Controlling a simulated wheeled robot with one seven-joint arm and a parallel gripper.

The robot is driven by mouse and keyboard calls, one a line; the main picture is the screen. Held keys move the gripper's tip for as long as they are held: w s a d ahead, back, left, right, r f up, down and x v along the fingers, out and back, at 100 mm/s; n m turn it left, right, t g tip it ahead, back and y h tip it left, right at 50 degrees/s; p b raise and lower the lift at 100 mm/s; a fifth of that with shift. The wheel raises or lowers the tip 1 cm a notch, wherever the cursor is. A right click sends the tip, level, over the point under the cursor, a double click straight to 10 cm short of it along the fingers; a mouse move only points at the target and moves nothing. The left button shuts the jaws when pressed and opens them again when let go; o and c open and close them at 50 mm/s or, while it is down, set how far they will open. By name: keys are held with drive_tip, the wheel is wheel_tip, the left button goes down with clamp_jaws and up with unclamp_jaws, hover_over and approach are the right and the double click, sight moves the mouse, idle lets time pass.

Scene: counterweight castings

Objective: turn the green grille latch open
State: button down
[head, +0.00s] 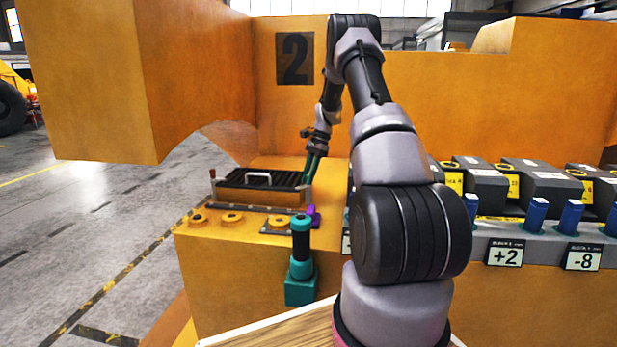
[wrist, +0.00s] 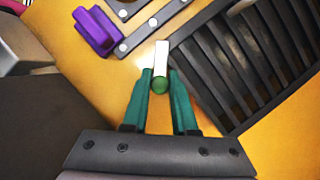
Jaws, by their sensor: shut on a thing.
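The green grille latch (wrist: 160,85) shows in the wrist view as a rounded green part with a pale white bar reaching up from it. My gripper (wrist: 161,74) has its two teal fingers on either side of the latch and is shut on it. The dark slatted grille (wrist: 256,62) lies just right of the fingers. In the head view the grille (head: 240,182) sits on the orange casting, and my gripper (head: 312,170) points down at its right end. The latch is too small or hidden to make out there.
A purple block (wrist: 95,32) and a grey bolted strip (wrist: 140,25) lie near the latch. A teal post with a black grip (head: 301,245) stands in front. Blue levers (head: 536,215) and dark boxes line the right. Open floor lies left.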

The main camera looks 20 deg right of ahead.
drive_tip(key=n, duration=0.2)
drive_tip(key=n+g, duration=0.1)
drive_tip(key=n, duration=0.1)
drive_tip(key=shift+n+g+h, duration=0.8)
drive_tip(key=shift+n+h, duration=0.1)
drive_tip(key=shift+n, duration=1.4)
drive_tip(key=c, duration=0.7)
unclamp_jaws()
drive_tip(key=v, duration=1.1)
drive_tip(key=shift+f, duration=0.1)
